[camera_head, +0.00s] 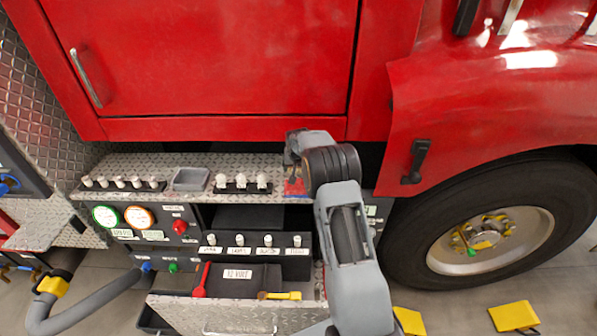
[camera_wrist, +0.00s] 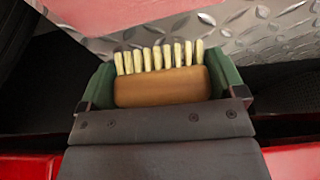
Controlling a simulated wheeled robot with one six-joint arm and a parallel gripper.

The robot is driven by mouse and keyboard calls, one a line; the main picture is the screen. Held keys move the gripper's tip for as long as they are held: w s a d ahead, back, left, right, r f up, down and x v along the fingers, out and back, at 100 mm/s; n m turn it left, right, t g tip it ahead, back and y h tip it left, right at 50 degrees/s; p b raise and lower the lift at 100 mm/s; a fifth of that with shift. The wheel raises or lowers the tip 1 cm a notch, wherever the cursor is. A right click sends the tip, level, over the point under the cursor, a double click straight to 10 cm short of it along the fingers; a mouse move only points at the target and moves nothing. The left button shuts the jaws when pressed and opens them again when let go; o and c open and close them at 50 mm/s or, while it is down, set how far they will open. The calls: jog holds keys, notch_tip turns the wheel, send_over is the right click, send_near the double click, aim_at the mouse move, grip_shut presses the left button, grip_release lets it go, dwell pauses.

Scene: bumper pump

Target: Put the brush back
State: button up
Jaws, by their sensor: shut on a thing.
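The brush (camera_wrist: 160,88) has a brown wooden block and a row of pale bristle tufts. In the wrist view it lies between the green fingers of my gripper (camera_wrist: 160,82), which is shut on it. The bristles point to the top of the picture, toward the diamond-plate metal and a red surface. In the head view my gripper (camera_head: 293,152) is over the right end of the metal ledge (camera_head: 205,163), above a small red patch (camera_head: 294,187). The brush cannot be made out clearly there. Whether it touches the ledge I cannot tell.
The red truck door (camera_head: 225,60) rises behind the ledge. A grey tray (camera_head: 190,179) and rows of white knobs (camera_head: 241,182) stand left of my gripper. Below are gauges (camera_head: 105,216) and an open drawer (camera_head: 225,312). The wheel (camera_head: 485,228) is at right.

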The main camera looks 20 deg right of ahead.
aim_at(298, 169)
jog(key=shift+f, duration=1.45)
jog(key=shift+f, duration=0.2)
jog(key=o, duration=0.9)
jog(key=shift+r, duration=0.15)
